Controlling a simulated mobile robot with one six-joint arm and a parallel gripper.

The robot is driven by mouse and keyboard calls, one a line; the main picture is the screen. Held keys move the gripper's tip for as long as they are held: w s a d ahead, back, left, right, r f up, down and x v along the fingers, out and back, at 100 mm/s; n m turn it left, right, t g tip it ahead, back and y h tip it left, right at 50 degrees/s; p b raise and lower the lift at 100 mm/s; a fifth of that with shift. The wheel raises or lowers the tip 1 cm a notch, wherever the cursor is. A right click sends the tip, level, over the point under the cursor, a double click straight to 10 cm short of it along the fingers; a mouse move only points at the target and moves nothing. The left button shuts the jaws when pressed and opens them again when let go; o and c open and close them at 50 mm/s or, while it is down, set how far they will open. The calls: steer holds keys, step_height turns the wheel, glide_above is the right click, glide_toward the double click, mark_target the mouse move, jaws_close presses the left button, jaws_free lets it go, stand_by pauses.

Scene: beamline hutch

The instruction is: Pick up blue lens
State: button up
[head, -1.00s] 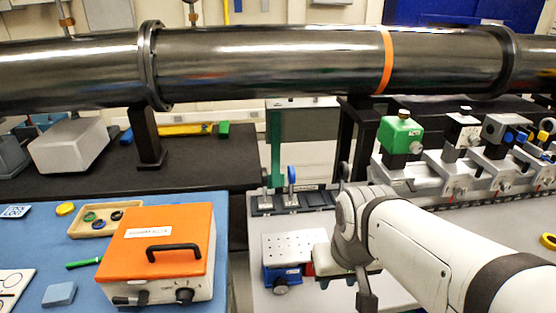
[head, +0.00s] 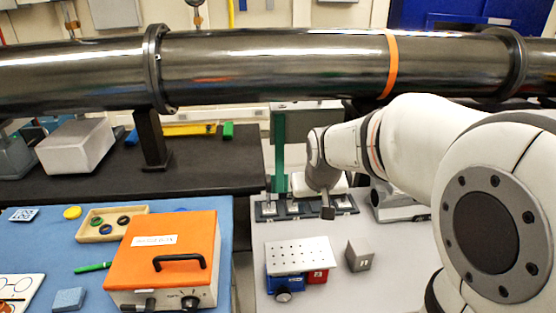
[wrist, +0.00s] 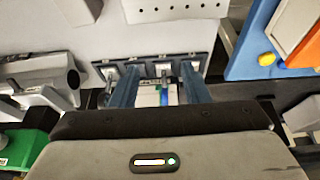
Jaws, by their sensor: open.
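The blue lens shows in the wrist view as a thin, nearly edge-on blue strip (wrist: 165,94) between my gripper's fingers; I cannot see contact. In the head view I cannot make it out behind my arm and gripper. The dark holder rack (wrist: 210,50) with several pale slots lies just beyond the fingertips in the wrist view. It also shows in the head view (head: 268,212), partly covered by my wrist. My gripper (wrist: 161,72) is open, with one blue-grey finger on each side of the lens.
A perforated plate (head: 298,251) on a blue and red stage and a grey cube (head: 359,255) stand in front of the rack. A large dark pipe (head: 280,62) crosses above. An orange box (head: 165,245) stands at left.

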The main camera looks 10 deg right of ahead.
steer(key=w+f+p, duration=0.1)
steer(key=w, duration=0.6)
steer(key=w+f+t+p, duration=0.1)
steer(key=w+f+p, duration=0.1)
steer(key=w, duration=0.5)
steer(key=w+f+t+p, duration=0.1)
steer(key=w+f, duration=0.1)
steer(key=w, duration=0.6)
steer(key=shift+a+f, duration=0.2)
steer(key=shift+a, duration=0.1)
steer(key=shift+d+p+x, duration=0.2)
steer(key=shift+p+x, duration=0.45)
steer(key=shift+x, duration=0.75)
steer(key=shift+d+p+x, duration=0.15)
steer(key=shift+p+x, duration=0.45)
steer(key=shift+x, duration=0.75)
steer(key=shift+w+r, duration=0.1)
steer(key=shift+w, duration=0.05)
steer(key=shift+c, duration=0.4)
jaws_close()
